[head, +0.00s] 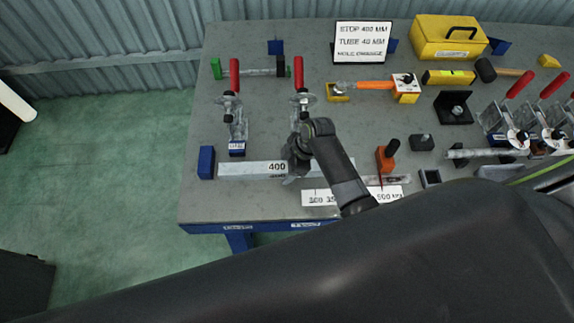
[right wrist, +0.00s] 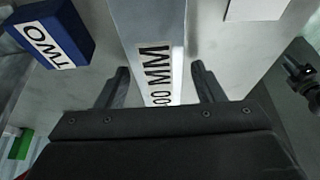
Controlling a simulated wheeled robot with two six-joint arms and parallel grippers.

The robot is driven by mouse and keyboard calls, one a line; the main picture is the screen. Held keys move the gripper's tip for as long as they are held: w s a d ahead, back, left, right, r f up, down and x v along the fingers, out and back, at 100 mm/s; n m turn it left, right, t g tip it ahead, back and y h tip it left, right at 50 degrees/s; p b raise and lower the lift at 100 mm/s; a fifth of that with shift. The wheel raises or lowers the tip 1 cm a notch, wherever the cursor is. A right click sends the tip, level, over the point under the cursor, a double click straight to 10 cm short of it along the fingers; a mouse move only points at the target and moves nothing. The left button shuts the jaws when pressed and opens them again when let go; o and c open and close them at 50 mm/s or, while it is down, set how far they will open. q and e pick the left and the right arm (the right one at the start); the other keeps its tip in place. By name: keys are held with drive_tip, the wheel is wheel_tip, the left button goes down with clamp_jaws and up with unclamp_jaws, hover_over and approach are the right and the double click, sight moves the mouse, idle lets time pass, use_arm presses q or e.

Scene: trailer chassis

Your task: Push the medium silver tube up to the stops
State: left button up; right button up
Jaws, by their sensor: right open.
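The silver tube (head: 240,169) marked 400 lies flat along the front of the grey table, running left to right. My right gripper (head: 298,168) is over its middle, fingers pointing down. In the right wrist view the open fingers (right wrist: 162,85) straddle the tube (right wrist: 140,30) and its "00 MM" label, with gaps showing on both sides. A blue block (head: 206,162) stands by the tube's left end; I cannot tell whether they touch. A blue block marked TWO (right wrist: 55,30) shows in the wrist view.
Red-handled toggle clamps (head: 234,75) stand behind the tube. A white scale strip (head: 320,198) lies in front, partly under my forearm. An orange-and-black tool (head: 386,157) stands to the right. A sign (head: 361,42) and yellow toolbox (head: 447,38) are at the back.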

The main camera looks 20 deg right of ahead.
sight(265, 170)
drive_tip(key=c, duration=0.3)
use_arm(q)
drive_tip(key=shift+w, duration=0.3)
use_arm(e)
clamp_jaws()
use_arm(q)
drive_tip(key=shift+r+p, duration=0.3)
use_arm(e)
drive_tip(key=shift+w+a, duration=0.2)
drive_tip(key=shift+a, duration=0.35)
drive_tip(key=shift+w+a, duration=0.15)
drive_tip(key=shift+a, duration=0.35)
idle(0.4)
use_arm(q)
drive_tip(key=shift+f, duration=0.1)
use_arm(e)
drive_tip(key=shift+o, duration=1.5)
unclamp_jaws()
drive_tip(key=shift+w, duration=0.1)
